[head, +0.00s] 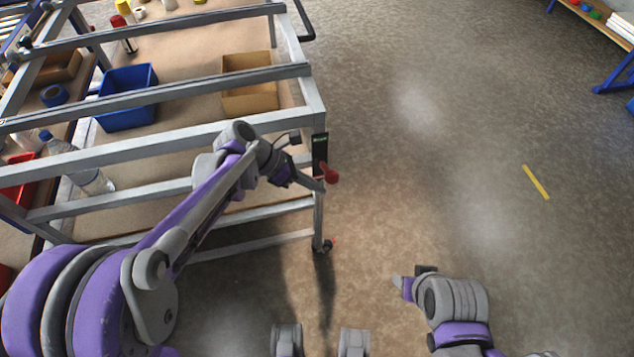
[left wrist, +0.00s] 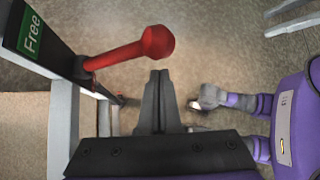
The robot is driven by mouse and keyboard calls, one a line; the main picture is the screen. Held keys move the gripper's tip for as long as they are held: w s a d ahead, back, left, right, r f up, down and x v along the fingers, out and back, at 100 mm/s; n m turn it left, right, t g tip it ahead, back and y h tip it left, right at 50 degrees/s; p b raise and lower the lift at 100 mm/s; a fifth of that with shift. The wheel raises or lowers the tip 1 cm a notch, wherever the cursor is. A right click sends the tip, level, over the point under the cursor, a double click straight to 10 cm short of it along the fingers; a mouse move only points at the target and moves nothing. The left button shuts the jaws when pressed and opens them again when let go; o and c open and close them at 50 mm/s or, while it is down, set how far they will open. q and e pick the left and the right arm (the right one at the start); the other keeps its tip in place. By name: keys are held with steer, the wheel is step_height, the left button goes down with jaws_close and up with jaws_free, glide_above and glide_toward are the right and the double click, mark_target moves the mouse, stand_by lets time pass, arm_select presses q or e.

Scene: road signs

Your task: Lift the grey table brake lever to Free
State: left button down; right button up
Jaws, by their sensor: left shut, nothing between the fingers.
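The grey table (head: 215,130) is an open metal frame at the left of the head view. At its near right corner post a dark plate (head: 320,152) carries a green label, which reads "Free" in the left wrist view (left wrist: 32,34). A red lever (head: 331,176) with a round knob sticks out below the label; it also shows in the left wrist view (left wrist: 125,55). My left gripper (head: 318,186) is shut and empty, just beside and below the lever, with a gap in the wrist view. My right gripper (head: 399,283) is low at the right; its fingers are unclear.
A caster (head: 322,244) is at the foot of the corner post. The floor to the right is clear, with a yellow strip (head: 536,182).

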arm_select(q)
steer(key=s+a+r, duration=0.1)
steer(key=a+r, duration=0.4)
steer(key=a, duration=0.3)
steer(key=shift+p, duration=0.4)
arm_select(e)
steer(key=shift+s+a+r, duration=0.1)
steer(key=shift+s, duration=0.4)
arm_select(q)
steer(key=s+a+f+m+t+y, duration=0.2)
steer(key=s+a+f+m+y, duration=0.15)
steer(key=s+m, duration=0.7)
steer(key=s+a+f+m+t+y, duration=0.25)
steer(key=s+m+y, duration=0.25)
steer(key=s+m, duration=0.55)
step_height(320, 180, up, 14)
steer(key=w+m+p, duration=0.1)
steer(key=w+p, duration=0.1)
steer(key=p, duration=1.1)
steer(key=shift+a+f+m, duration=0.15)
steer(key=shift+m, duration=0.15)
arm_select(e)
step_height(320, 180, up, 14)
steer(key=w, duration=0.2)
steer(key=shift+w+r+t, duration=0.15)
steer(key=shift+r+t, duration=0.05)
steer(key=shift+t, duration=0.1)
